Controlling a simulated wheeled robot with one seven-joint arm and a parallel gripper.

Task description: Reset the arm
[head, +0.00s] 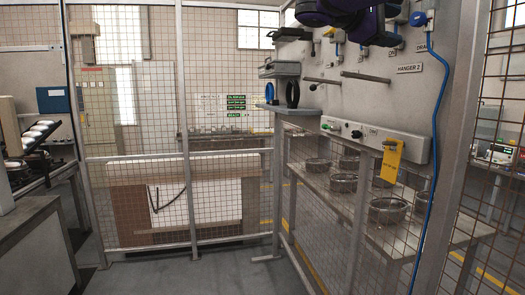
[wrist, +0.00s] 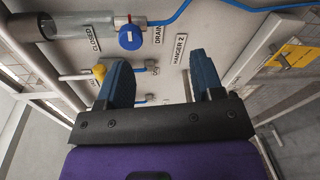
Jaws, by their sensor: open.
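My gripper (wrist: 160,72) shows in the wrist view with its two blue fingers spread apart and nothing between them. It faces the grey panel (wrist: 215,35), where the HANGER 2 label (wrist: 180,50) shows between and beyond the fingers. I see no contact with the panel. In the head view, dark purple parts of my arm show at the top edge, in front of the upper panel (head: 445,75). The fingers cannot be made out there.
A blue hose (head: 433,130) hangs at right. Mesh fencing surrounds; the floor (head: 190,270) in front is clear.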

